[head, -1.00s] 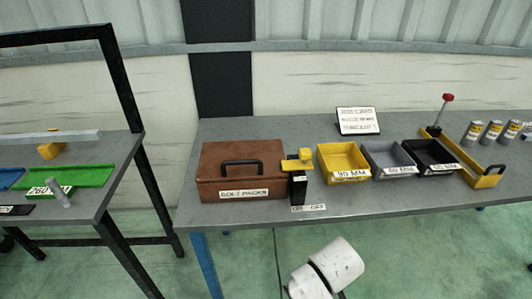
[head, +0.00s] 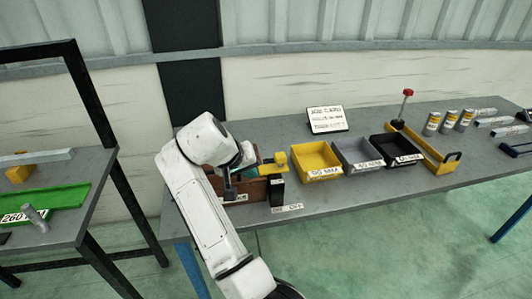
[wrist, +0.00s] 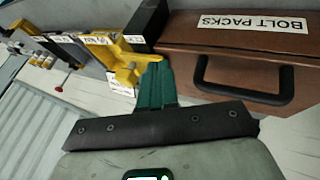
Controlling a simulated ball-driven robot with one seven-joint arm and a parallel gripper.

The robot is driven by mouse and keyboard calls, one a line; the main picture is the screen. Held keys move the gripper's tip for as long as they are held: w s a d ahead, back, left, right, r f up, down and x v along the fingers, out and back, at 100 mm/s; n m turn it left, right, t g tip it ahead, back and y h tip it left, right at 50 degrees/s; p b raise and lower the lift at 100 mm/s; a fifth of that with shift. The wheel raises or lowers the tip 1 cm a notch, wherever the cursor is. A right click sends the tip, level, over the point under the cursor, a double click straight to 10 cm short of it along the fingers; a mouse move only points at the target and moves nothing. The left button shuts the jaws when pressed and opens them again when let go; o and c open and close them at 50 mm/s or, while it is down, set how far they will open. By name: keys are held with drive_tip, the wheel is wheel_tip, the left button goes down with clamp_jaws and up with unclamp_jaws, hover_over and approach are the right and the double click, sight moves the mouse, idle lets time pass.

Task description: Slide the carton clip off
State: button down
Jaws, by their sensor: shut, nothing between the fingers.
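A yellow clip-like piece (head: 274,164) sits on top of a black upright block (head: 277,190) at the right side of the brown bolt-packs box (head: 255,190). I take it for the carton clip. It also shows in the wrist view (wrist: 128,68), just beyond my fingertips. My gripper (wrist: 157,72) is shut and empty, its dark green fingers pointing at the yellow piece, beside the box's black handle (wrist: 243,95). The fingertips overlap the yellow piece's edge in the picture; I cannot tell whether they touch. In the head view my arm hides much of the box.
A yellow bin (head: 318,158), a grey bin (head: 357,154) and a black bin (head: 398,150) stand in a row to the right. A sign card (head: 327,119) stands behind them. A yellow tray with a red-knobbed lever (head: 407,94) lies further right. The bench front is clear.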

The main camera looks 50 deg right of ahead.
drive_tip(key=w+a+r+m, duration=0.1)
drive_tip(key=w+r, duration=0.2)
drive_tip(key=r, duration=0.4)
drive_tip(key=shift+w+a+p, duration=0.2)
drive_tip(key=shift+w+p, duration=0.05)
drive_tip(key=shift+p, duration=0.05)
drive_tip(key=p, duration=0.2)
approach(267, 170)
drive_tip(key=w+d+f, duration=0.2)
drive_tip(key=w+f, duration=0.1)
drive_tip(key=shift+d, duration=0.2)
drive_tip(key=shift+s+d+r+p, duration=0.1)
drive_tip(key=shift+s+d+p, duration=0.55)
drive_tip(key=shift+d, duration=0.35)
drive_tip(key=shift+s+d, duration=0.45)
drive_tip(key=shift+d, duration=0.1)
